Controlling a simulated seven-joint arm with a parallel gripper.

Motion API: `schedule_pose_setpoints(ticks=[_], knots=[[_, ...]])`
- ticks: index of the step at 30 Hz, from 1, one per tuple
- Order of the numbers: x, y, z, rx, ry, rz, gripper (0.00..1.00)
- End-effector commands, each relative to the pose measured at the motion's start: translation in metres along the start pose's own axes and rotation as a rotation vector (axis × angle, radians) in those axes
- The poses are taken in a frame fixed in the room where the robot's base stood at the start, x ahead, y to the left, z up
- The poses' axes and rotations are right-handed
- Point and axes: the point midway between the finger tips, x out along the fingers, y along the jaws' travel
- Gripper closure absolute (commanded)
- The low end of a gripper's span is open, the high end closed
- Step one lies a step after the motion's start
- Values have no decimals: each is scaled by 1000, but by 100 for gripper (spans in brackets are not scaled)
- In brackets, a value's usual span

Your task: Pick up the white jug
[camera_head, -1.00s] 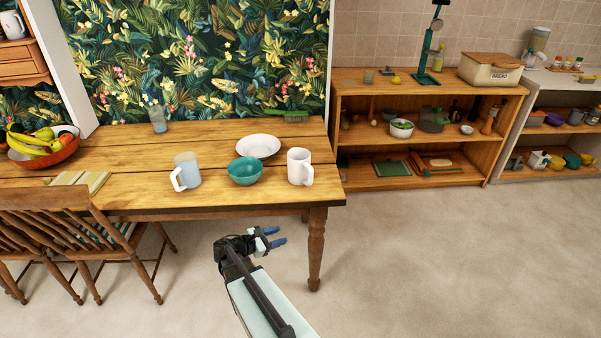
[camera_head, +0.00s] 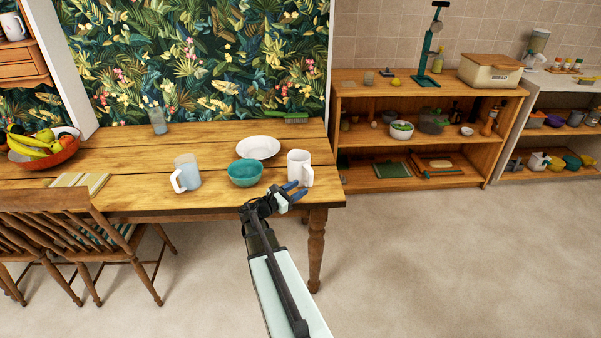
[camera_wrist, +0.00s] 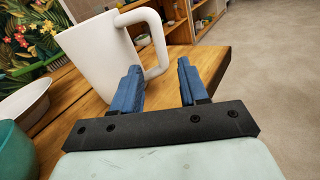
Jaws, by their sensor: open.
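The white jug (camera_head: 299,166) stands upright near the right end of the wooden table (camera_head: 222,199), its handle toward the right. In the wrist view the jug (camera_wrist: 97,58) fills the upper left, and its handle (camera_wrist: 157,38) shows just beyond the blue fingers. My gripper (camera_head: 295,190) is at the table's front edge, close in front of the jug. In the wrist view my gripper (camera_wrist: 160,88) is open, with a clear gap between the fingers. The handle's lower part is beside or behind the left finger; I cannot tell whether they touch.
A pale blue-and-white jug (camera_head: 187,174) is further left. Floor (camera_head: 430,250) right of the table is clear.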

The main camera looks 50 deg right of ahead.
Motion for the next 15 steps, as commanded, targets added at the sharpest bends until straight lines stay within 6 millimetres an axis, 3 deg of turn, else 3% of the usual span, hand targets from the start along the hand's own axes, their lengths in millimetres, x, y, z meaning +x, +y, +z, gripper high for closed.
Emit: schedule_pose_setpoints(ticks=[11, 15], knots=[[19, -1, 0, 0, 0, -1, 56], [36, -2, 2, 1, 0, -3, 56]])
